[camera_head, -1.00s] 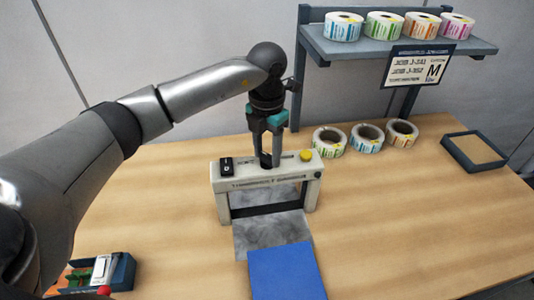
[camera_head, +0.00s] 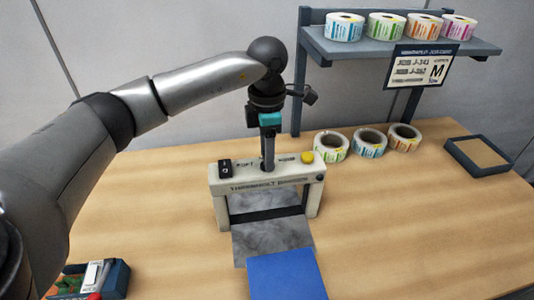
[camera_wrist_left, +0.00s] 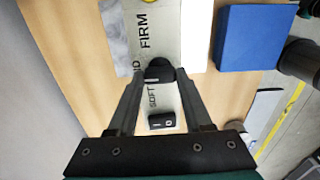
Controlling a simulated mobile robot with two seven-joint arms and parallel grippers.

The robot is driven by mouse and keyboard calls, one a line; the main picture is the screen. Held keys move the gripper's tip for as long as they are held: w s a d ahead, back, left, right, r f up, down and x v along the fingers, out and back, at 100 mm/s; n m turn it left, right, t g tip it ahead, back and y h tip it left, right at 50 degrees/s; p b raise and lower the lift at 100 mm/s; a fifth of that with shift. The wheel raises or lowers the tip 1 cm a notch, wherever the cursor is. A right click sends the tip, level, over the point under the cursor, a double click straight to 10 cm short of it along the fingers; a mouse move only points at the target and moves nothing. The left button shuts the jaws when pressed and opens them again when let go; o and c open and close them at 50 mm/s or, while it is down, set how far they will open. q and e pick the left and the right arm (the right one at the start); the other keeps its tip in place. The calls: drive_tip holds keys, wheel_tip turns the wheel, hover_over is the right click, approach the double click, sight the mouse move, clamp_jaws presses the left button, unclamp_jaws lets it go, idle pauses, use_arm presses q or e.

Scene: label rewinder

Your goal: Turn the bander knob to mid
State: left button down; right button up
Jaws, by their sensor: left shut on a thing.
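The bander (camera_head: 262,184) is a cream arch-shaped machine on the wooden table. Its top face carries a black rocker switch (camera_head: 225,168) and a yellow button (camera_head: 307,157). The black bander knob (camera_wrist_left: 159,69) shows in the left wrist view between the words SOFT and FIRM, with the middle word partly hidden. My left gripper (camera_head: 267,168) points down onto the bander's top and is shut on the knob, one finger on each side. In the head view the knob is mostly hidden by the fingers.
Several label rolls (camera_head: 368,142) stand on the table and on a shelf (camera_head: 400,47) behind. A tray (camera_head: 480,155) is at right, and a box of items (camera_head: 113,279) is at front left.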

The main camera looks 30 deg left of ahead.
idle(0.5)
use_arm(q)
drive_tip(key=shift+c, duration=1.6)
unclamp_jaws()
drive_tip(key=shift+r, duration=0.1)
wheel_tip(320, 180, up, 15)
drive_tip(key=shift+p, duration=0.3)
